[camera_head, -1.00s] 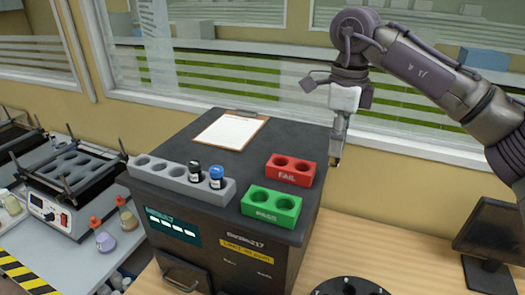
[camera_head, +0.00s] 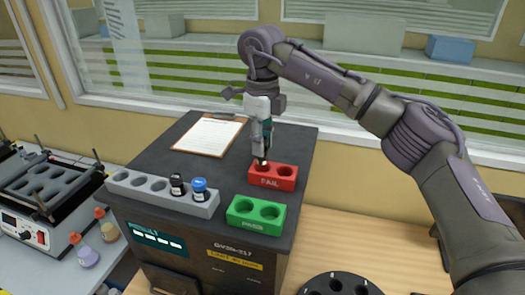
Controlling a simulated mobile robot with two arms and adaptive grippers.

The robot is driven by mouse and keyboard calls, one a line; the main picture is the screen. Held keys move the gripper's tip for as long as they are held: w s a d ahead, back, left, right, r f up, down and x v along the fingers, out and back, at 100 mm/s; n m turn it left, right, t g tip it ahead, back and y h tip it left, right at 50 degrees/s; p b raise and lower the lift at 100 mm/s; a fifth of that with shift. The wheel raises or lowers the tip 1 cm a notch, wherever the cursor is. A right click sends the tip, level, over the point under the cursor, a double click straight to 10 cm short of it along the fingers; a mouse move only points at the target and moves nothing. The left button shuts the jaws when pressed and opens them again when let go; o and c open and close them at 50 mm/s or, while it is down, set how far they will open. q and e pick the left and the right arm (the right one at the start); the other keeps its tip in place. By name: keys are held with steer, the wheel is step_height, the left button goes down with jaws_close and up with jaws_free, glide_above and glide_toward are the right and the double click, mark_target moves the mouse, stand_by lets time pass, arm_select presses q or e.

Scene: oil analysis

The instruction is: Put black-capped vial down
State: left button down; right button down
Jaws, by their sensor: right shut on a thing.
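My right gripper (camera_head: 262,157) points down at the left hole of the red FAIL block (camera_head: 283,184). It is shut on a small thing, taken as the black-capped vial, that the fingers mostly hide. I cannot make out its cap colour or how deep it sits in the hole. Another black-capped vial (camera_head: 177,186) stands in the grey rack (camera_head: 121,180), beside a blue-capped vial (camera_head: 199,190). The right hole of the red block looks empty. My left gripper is not in view.
The green PASS block (camera_head: 255,217) stands in front of the red one, both holes empty. A clipboard (camera_head: 208,134) lies at the back of the dark cabinet top (camera_head: 150,160). A round black holder (camera_head: 340,287) is at the bottom edge. Bottles stand at left.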

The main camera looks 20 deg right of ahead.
step_height(320, 180, down, 3)
steer(key=shift+f+p, duration=0.15)
steer(key=shift+p, duration=0.65)
steer(key=shift+f, duration=0.3)
steer(key=shift+f+b, duration=0.2)
steer(key=shift+b, duration=0.1)
steer(key=c, duration=0.9)
jaws_free()
steer(key=shift+r, duration=0.1)
